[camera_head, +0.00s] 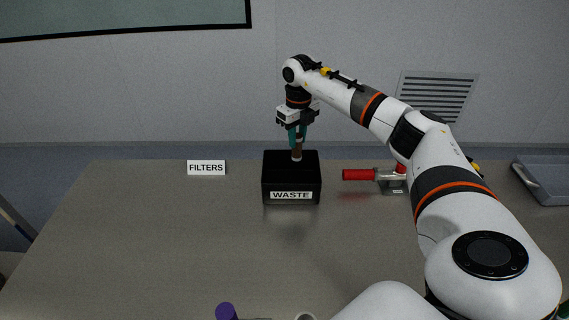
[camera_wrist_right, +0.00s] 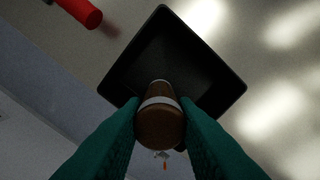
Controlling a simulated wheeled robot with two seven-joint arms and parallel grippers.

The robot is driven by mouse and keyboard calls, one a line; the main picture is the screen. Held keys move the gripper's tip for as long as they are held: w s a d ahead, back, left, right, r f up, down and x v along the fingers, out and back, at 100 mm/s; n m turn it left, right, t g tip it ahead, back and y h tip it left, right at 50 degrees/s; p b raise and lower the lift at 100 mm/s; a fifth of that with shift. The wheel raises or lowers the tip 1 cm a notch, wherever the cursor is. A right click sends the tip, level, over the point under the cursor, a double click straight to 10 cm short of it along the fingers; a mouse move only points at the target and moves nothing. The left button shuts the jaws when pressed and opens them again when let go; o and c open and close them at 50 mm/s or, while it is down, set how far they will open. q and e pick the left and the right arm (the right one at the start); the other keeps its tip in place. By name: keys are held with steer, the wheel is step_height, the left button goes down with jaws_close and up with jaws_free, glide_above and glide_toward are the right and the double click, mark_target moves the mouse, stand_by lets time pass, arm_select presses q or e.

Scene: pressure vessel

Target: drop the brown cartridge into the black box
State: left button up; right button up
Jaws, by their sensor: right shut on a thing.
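The black box (camera_head: 291,177) with a white WASTE label stands on the table in the middle of the head view. My right gripper (camera_head: 297,135) is above its opening, pointing down. It is shut on the brown cartridge (camera_head: 297,152), which hangs upright, its lower end at or just over the opening. In the right wrist view the brown cartridge (camera_wrist_right: 160,122), with a pale band, is between the teal fingers of my right gripper (camera_wrist_right: 160,130). The open black box (camera_wrist_right: 205,75) lies beyond it and looks empty where visible. My left gripper is not in view.
A red-handled metal device (camera_head: 372,175) stands right of the box, partly behind my arm. A FILTERS sign (camera_head: 206,168) is at the back left. A grey tray (camera_head: 545,185) is far right. A purple-topped object (camera_head: 226,312) is at the front edge. The table's left part is clear.

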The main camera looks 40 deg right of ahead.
mark_target(297, 150)
step_height(297, 150, down, 4)
steer(key=b, duration=0.3)
steer(key=shift+f, duration=0.25)
steer(key=shift+a+f+b, duration=0.1)
steer(key=shift+f+b, duration=0.3)
steer(key=shift+b, duration=0.1)
steer(key=o, duration=1)
steer(key=shift+o, duration=0.2)
step_height(297, 150, up, 12)
steer(key=shift+r+b, duration=0.1)
steer(key=shift+b, duration=0.8)
